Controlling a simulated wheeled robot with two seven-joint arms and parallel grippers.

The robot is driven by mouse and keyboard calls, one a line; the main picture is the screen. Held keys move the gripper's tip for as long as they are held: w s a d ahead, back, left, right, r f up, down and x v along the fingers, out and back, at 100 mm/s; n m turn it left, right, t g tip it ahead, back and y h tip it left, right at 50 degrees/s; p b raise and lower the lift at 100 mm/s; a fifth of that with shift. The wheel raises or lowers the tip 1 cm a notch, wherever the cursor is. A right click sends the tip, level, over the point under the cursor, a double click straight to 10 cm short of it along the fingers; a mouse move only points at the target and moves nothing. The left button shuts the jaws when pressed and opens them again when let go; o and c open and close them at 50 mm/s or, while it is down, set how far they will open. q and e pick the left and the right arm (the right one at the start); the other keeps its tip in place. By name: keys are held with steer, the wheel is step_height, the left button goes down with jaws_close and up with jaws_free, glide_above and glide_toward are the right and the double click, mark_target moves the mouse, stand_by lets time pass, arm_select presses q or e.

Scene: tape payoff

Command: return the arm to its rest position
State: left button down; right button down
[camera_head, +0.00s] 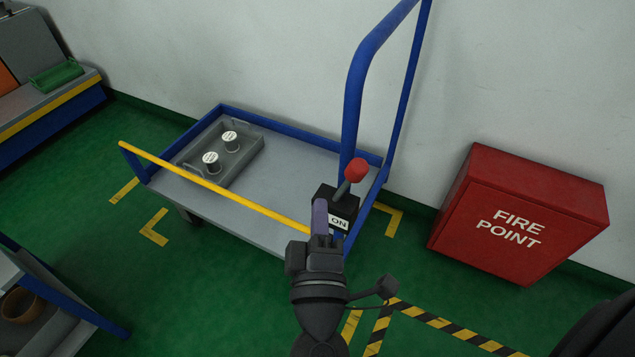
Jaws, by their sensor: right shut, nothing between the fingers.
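My right gripper (320,222) comes up from the bottom middle of the head view, with its fingers together and nothing seen between them. Its tips overlap a dark box marked "ON" (340,205) at the right end of the blue cart; whether they touch it I cannot tell. A lever with a red knob (356,171) rises from the box, tilted to the right. My left gripper is not in view.
The cart (290,170) carries a grey tray (246,158) with two white-topped cylinders and has a yellow bar (215,187) along its front. A red fire point box (520,215) stands at right. A shelf unit (50,310) is lower left. Green floor lies between.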

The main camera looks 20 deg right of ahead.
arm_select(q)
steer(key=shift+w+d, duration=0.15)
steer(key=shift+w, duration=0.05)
arm_select(e)
steer(key=shift+s+a, duration=0.15)
steer(key=shift+s, duration=0.3)
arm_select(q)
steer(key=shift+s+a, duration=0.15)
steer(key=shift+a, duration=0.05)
arm_select(e)
steer(key=shift+f, duration=0.15)
